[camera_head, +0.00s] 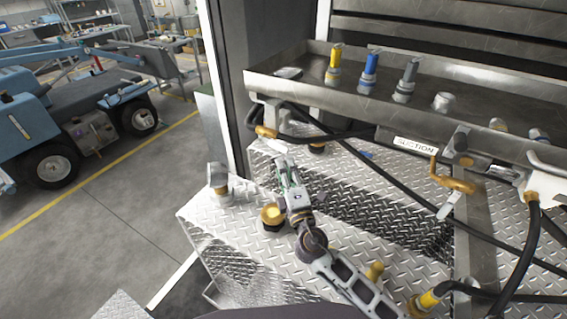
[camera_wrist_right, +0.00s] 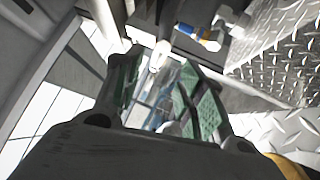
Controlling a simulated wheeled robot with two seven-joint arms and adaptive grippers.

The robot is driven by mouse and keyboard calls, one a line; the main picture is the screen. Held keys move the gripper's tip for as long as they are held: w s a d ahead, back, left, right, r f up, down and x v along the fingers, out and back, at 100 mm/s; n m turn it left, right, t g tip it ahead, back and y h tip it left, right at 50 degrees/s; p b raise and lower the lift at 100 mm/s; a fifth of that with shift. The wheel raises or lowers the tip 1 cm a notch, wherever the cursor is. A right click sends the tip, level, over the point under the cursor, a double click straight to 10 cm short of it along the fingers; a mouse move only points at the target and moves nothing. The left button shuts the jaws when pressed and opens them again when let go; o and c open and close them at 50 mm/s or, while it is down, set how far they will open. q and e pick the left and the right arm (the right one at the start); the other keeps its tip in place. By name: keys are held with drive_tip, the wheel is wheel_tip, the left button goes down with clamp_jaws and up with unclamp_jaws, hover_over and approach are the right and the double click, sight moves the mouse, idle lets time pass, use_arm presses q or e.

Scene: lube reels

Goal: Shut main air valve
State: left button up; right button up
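My right gripper (camera_head: 287,165) reaches up over the diamond-plate step, below the steel tray. In the right wrist view its two green-padded fingers (camera_wrist_right: 162,75) stand apart, with nothing held between them. A larger brass handle (camera_head: 455,182) with a white tag hangs under the tray further right. I cannot tell which one is the main air valve. In the right wrist view a pale rod-like part (camera_wrist_right: 160,55) shows beyond the fingers. My left gripper is not in view.
The steel tray (camera_head: 290,92) holds yellow, blue and grey fittings. A black hose (camera_head: 375,168) runs diagonally right of the gripper. A brass-topped knob (camera_head: 272,215) and a metal post (camera_head: 219,180) stand on the step close by.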

drive_tip(key=shift+v, duration=1.35)
drive_tip(key=shift+c, duration=0.4)
